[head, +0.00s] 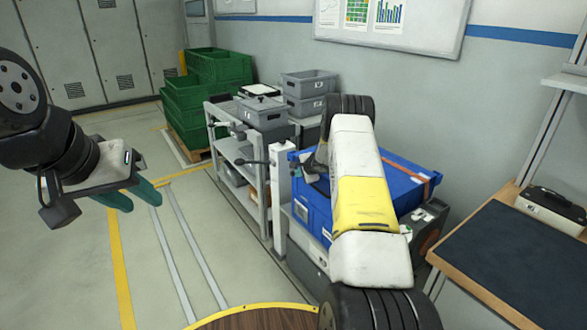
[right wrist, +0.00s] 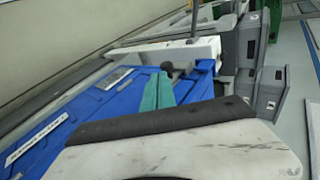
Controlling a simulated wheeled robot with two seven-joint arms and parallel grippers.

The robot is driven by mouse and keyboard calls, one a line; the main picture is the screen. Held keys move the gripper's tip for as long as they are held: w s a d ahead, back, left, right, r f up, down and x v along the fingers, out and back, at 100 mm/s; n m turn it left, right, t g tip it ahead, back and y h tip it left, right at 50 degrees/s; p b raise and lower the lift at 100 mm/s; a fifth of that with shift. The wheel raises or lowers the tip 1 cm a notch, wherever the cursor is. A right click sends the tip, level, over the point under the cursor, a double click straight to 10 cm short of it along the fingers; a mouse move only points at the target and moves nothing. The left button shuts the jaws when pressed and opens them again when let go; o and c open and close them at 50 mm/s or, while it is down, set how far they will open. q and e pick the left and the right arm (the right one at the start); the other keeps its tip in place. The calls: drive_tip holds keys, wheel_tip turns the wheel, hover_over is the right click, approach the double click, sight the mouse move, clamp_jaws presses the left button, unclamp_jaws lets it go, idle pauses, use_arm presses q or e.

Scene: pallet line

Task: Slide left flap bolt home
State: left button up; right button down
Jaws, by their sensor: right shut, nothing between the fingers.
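The blue crate (head: 312,212) sits on the pallet line, partly hidden by my right arm. In the right wrist view its blue side (right wrist: 92,112) fills the left and middle, with white labels. My right gripper (right wrist: 160,84) has its teal fingers together and empty, close to a dark round knob (right wrist: 168,68) by the crate's corner; I cannot tell whether they touch. In the head view its fingers are hidden. I cannot clearly make out the left flap bolt. My left gripper (head: 132,194) is open and empty, over the floor at left, well away from the crate.
A white post (head: 281,195) with a dark-knobbed lever (head: 241,161) stands left of the crate. A grey trolley with grey bins (head: 262,112) stands behind it, with green crates (head: 212,85) further back. A dark-matted bench (head: 520,255) is at right. The floor at left is clear.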

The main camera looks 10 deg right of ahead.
drive_tip(key=v, duration=0.9)
drive_tip(key=shift+s, duration=0.15)
drive_tip(key=shift+d+r, duration=0.1)
drive_tip(key=shift+r, duration=0.05)
drive_tip(key=s+a+r+n+y, duration=0.25)
drive_tip(key=s+a+r, duration=0.25)
drive_tip(key=r, duration=0.3)
drive_tip(key=s+a+r+n+g+y, duration=0.1)
drive_tip(key=s+a+r+n, duration=0.3)
drive_tip(key=r, duration=0.5)
drive_tip(key=s+a+r+n+y, duration=0.1)
drive_tip(key=s+a+r+n, duration=0.1)
drive_tip(key=s+a+r, duration=0.55)
drive_tip(key=s+a+r+n+g, duration=0.1)
drive_tip(key=s+r+n, duration=0.15)
drive_tip(key=s, duration=0.55)
drive_tip(key=s+a+r+n+g, duration=0.1)
drive_tip(key=s+a+r+n, duration=0.15)
drive_tip(key=s, duration=0.65)
drive_tip(key=s+d+f+n+h, duration=0.1)
drive_tip(key=s+d+h, duration=0.1)
drive_tip(key=s, duration=0.4)
drive_tip(key=s+d+n+h, duration=0.2)
drive_tip(key=s+d, duration=0.1)
drive_tip(key=s, duration=0.4)
drive_tip(key=shift+f, duration=0.35)
